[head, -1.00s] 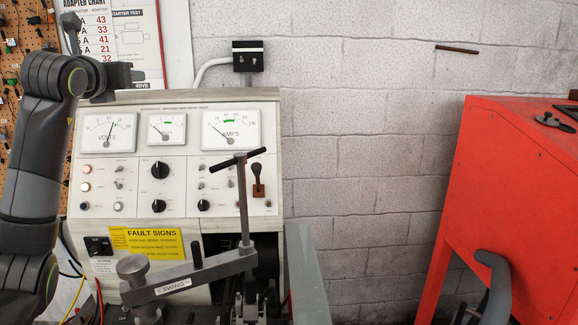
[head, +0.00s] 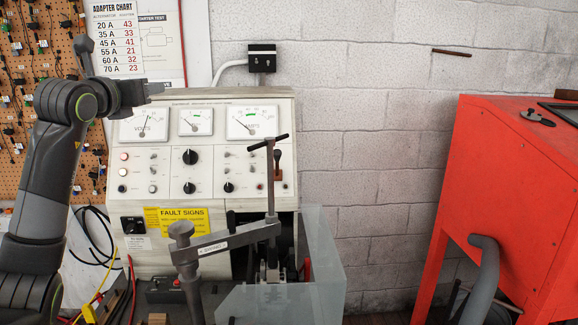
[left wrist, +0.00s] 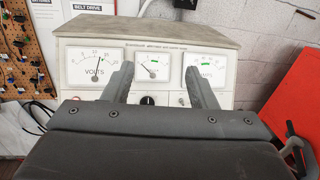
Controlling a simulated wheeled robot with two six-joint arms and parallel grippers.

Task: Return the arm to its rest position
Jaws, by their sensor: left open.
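My left arm (head: 50,180) rises at the left side of the head view, bent at the top. My left gripper (head: 146,90) points right, in front of the top left of the test bench. In the left wrist view my left gripper (left wrist: 161,82) has its two fingers well apart, with nothing between them. Behind them show the bench's dials. My right gripper is in neither view.
The test bench (head: 160,172) carries a swing arm with a T-handle (head: 268,145) and a translucent guard (head: 325,250). A red cabinet (head: 530,180) stands at right with a grey curved tube (head: 486,270). Pegboard (head: 40,50) hangs left.

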